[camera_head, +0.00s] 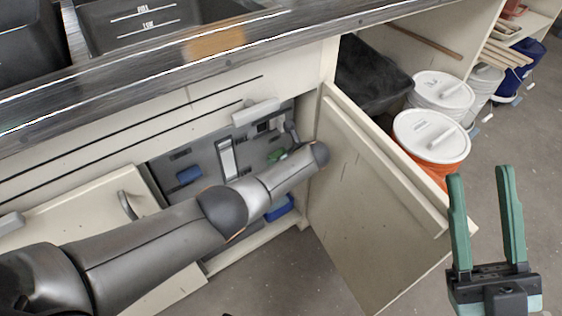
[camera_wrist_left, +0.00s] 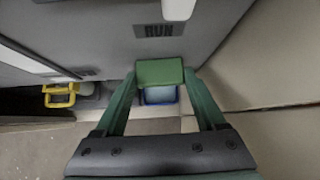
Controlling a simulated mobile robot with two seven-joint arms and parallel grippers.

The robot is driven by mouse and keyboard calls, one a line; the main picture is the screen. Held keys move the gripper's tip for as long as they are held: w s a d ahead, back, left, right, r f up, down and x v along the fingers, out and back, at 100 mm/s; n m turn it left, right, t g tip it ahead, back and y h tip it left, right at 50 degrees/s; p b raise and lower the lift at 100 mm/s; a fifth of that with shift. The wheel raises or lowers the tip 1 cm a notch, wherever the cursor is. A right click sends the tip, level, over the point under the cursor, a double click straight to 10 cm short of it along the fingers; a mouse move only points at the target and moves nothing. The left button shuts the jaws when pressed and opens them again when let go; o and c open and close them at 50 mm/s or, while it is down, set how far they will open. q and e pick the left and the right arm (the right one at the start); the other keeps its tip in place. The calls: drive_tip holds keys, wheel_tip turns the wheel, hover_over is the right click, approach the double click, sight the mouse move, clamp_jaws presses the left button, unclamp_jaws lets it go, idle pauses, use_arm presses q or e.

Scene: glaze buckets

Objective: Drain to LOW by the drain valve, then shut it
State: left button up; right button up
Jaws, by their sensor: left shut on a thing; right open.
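In the left wrist view my left gripper (camera_wrist_left: 161,76) is shut on a green block-shaped handle (camera_wrist_left: 160,70), apparently the drain valve's. A RUN label (camera_wrist_left: 159,31) is on the grey panel just above the handle. In the head view my left arm reaches into the open cabinet and hides part of the panel (camera_head: 227,157); a bit of green (camera_head: 277,155) shows beside the wrist. The dark tank (camera_head: 145,28) at top left has white level lines, the lower reading LOW; I cannot make out its liquid level. My right gripper (camera_head: 481,174) is open and empty.
The open cabinet door (camera_head: 365,205) stands between my arms. A blue-rimmed container (camera_wrist_left: 159,95) is below the handle, with a yellow handle (camera_wrist_left: 60,95) at left.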

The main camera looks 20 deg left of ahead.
use_arm(q)
drive_tip(key=shift+g+y+b, duration=0.3)
drive_tip(key=shift+g+b, duration=0.1)
drive_tip(key=shift+b, duration=0.25)
drive_tip(key=o, duration=1.3)
